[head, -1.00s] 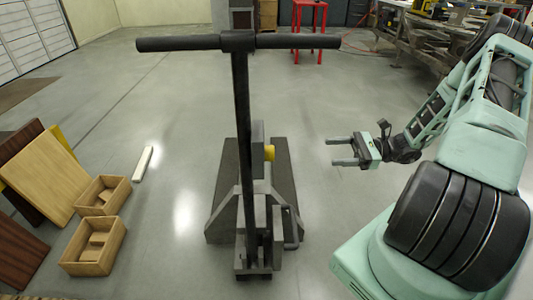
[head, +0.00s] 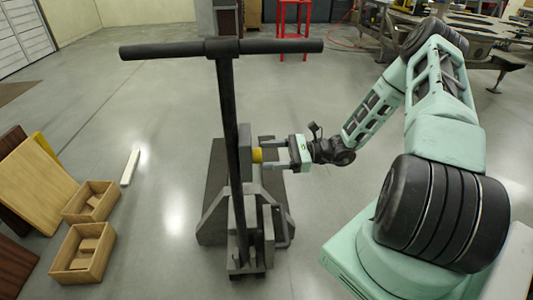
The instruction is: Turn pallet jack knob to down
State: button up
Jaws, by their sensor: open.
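The pallet jack (head: 233,150) stands in the middle of the head view, with a dark upright mast and a wide T-handle (head: 170,50) on top. Its yellow knob (head: 257,155) sits on the right side of the grey block behind the mast. My gripper (head: 268,152) is open and comes in from the right. Its fingers point left and their tips are at or very near the knob. I cannot tell whether they touch it or straddle it. Which way the knob is set cannot be made out.
Two open wooden boxes (head: 82,254) and leaning boards (head: 37,187) are on the floor at left. A white bar (head: 130,167) lies beyond them. A red stool (head: 292,28) and a metal workbench (head: 470,30) stand at the back. The floor around the jack is clear.

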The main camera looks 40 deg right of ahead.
jog(key=shift+w+a, duration=0.4)
jog(key=shift+a, duration=0.2)
jog(key=c, duration=1)
jog(key=shift+m+p, duration=0.3)
jog(key=m+p, duration=0.6)
jog(key=m, duration=0.3)
jog(key=shift+m, duration=0.4)
